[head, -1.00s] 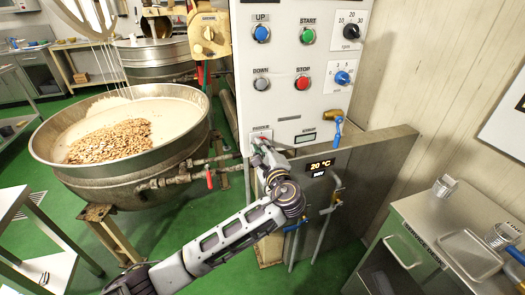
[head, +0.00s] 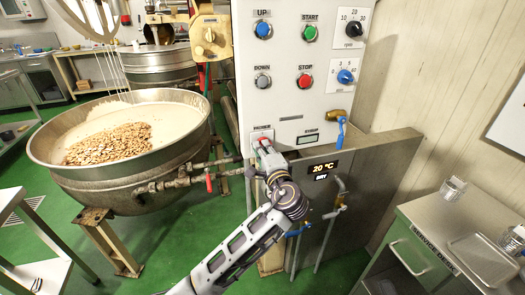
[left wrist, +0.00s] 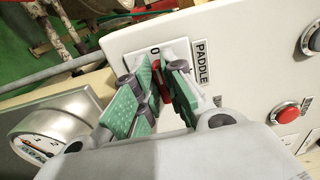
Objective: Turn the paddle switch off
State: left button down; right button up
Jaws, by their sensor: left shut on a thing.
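The paddle switch is a white plate (head: 261,134) low on the left of the white control panel. In the left wrist view its plate (left wrist: 140,44) carries a "0" mark and a PADDLE label (left wrist: 201,62). A red switch handle (left wrist: 165,82) stands between the green finger pads. My left gripper (head: 265,146) is at the switch. In the left wrist view the left gripper (left wrist: 158,85) is shut on the red handle. The fingers partly hide the handle, so I cannot tell its exact position. My right gripper is not in view.
The panel (head: 287,85) also has UP, DOWN, START and red STOP (head: 305,80) buttons and two dials. A kettle of nuts (head: 120,150) stands at left. Below the panel are a temperature display (head: 322,168) and pipes. A service desk (head: 445,240) is at right.

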pick_arm(q)
jog(key=shift+f, duration=0.1)
jog(key=c, duration=1.5)
grip_release()
